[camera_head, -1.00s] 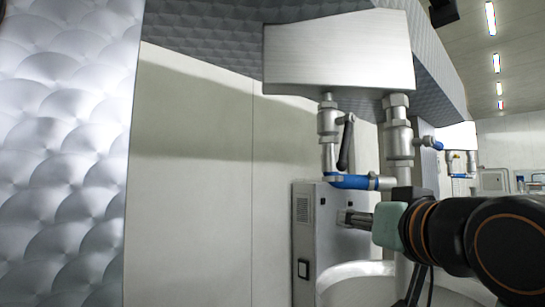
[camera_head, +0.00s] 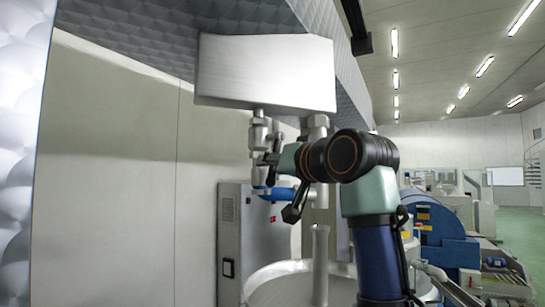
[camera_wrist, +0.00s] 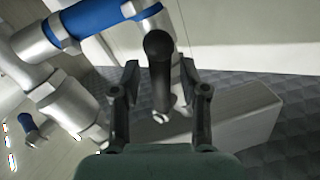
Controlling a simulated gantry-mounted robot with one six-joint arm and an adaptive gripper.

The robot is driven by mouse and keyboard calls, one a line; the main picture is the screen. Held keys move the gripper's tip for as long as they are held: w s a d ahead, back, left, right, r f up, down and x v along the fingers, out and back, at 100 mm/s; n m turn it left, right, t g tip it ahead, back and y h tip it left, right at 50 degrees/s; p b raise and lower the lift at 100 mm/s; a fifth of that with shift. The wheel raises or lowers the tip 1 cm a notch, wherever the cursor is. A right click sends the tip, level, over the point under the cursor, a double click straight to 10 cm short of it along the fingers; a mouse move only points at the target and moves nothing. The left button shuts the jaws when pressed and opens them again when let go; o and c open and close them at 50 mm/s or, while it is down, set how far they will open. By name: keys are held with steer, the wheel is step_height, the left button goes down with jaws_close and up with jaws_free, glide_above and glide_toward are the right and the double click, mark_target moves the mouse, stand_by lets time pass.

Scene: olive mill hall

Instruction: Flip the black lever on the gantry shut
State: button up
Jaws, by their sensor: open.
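The black lever (camera_wrist: 158,65) hangs from a metal valve, with its rounded end toward the wrist camera. In the wrist view it lies between the two fingers of my gripper (camera_wrist: 158,76), with a gap on each side. My gripper is open and does not visibly touch the lever. In the head view my gripper (camera_head: 270,157) is at the valve on the left vertical pipe (camera_head: 258,131), below the metal box (camera_head: 265,72) of the gantry. There the gripper largely hides the lever.
A blue pipe section (camera_head: 273,193) runs just below the gripper; it also shows at the upper left of the wrist view (camera_wrist: 84,20). A thicker vertical pipe (camera_head: 317,130) stands close on the right. A grey cabinet (camera_head: 236,240) and a round vat (camera_head: 295,285) are below.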

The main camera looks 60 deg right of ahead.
steer(key=shift+w+d, duration=0.1)
steer(key=shift+w, duration=0.1)
jaws_close()
stand_by(0.4)
